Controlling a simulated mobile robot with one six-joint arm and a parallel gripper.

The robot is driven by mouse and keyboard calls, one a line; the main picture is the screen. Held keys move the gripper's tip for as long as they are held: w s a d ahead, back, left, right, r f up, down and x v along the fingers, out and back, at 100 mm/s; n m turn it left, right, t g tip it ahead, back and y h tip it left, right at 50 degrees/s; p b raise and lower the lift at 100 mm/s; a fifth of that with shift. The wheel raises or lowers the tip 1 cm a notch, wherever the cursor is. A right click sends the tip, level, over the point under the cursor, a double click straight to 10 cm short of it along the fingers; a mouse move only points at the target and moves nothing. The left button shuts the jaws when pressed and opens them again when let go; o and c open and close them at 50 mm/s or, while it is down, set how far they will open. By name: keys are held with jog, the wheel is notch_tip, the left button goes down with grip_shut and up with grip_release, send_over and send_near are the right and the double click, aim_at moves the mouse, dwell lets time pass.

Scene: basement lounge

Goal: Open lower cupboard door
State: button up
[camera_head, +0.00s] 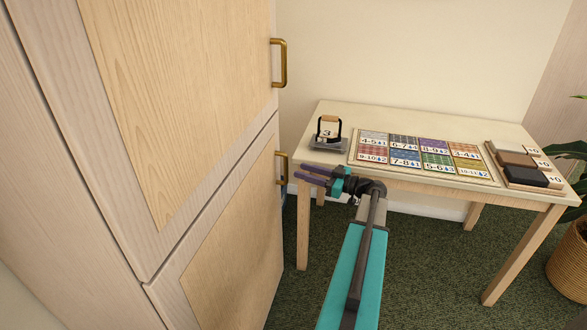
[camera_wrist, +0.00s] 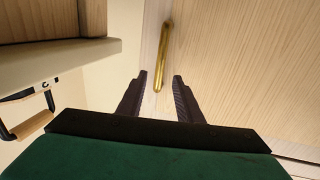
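The lower cupboard door (camera_head: 232,245) is pale wood with a lighter inset panel and looks shut. Its brass handle (camera_head: 281,168) is on the right edge near the top. In the wrist view the handle (camera_wrist: 163,55) stands beyond my fingertips, between them in the picture. My gripper (camera_head: 312,175) points left at the handle from the right, with a small gap. Its two dark fingers (camera_wrist: 162,84) are apart and hold nothing. The upper cupboard door (camera_head: 180,90) is shut and has its own brass handle (camera_head: 279,63).
A wooden table (camera_head: 420,120) stands right of the cupboard, close to my arm. It bears a board of number cards (camera_head: 420,155), a small stand with a wooden grip (camera_head: 328,130) and a tray of blocks (camera_head: 525,168). A potted plant (camera_head: 570,255) is at far right. Green carpet is clear in front.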

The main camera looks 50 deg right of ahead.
jog(key=shift+x, duration=2.6)
grip_shut()
